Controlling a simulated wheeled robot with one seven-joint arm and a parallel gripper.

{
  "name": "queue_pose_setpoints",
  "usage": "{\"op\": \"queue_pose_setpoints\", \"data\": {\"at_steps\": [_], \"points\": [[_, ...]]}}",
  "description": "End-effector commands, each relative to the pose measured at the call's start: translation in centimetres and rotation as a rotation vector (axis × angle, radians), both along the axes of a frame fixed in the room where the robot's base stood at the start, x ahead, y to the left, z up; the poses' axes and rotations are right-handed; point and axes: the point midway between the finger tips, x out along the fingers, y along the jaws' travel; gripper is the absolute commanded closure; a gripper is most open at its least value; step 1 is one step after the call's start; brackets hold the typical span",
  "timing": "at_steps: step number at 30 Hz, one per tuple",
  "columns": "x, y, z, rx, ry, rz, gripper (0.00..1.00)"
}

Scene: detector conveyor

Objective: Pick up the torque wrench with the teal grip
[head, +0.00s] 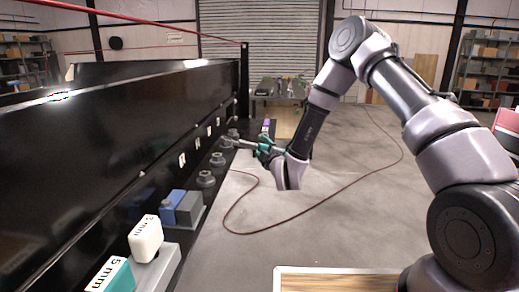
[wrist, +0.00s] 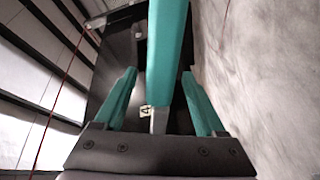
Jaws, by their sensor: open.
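The torque wrench shows in the wrist view as a long teal grip (wrist: 168,50) with a grey shaft (wrist: 160,122) at its lower end. It lies lengthwise between the two teal fingers of my gripper (wrist: 159,74), which stand apart with a gap on each side of it. In the head view my gripper (head: 267,149) is low at the conveyor's far end, beside a pale bar (head: 243,144) that looks like part of the wrench. The gripper and arm hide much of it there. I cannot tell what the wrench rests on.
A black conveyor wall (head: 130,130) runs along the left, with several grey knobs (head: 206,179) beside it. A blue block (head: 182,206), a white block (head: 146,238) and a teal block (head: 112,275) marked 5 mm stand nearer. A red cable (head: 300,215) crosses the open floor.

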Motion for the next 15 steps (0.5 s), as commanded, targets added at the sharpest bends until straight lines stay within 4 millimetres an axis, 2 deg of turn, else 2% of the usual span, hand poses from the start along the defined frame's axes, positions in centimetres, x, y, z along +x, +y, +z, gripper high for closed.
{"op": "queue_pose_setpoints", "data": {"at_steps": [5,7,11,12,15], "points": [[0.03,0.01,0.0,0.0,0.0,0.0,0.28],[0.03,0.01,0.0,0.0,0.0,0.0,0.47],[0.02,0.01,0.0,0.001,0.0,0.0,0.96],[0.01,0.0,0.01,0.001,0.0,0.0,1.0],[0.01,0.0,0.01,0.001,0.0,0.0,1.0]]}}
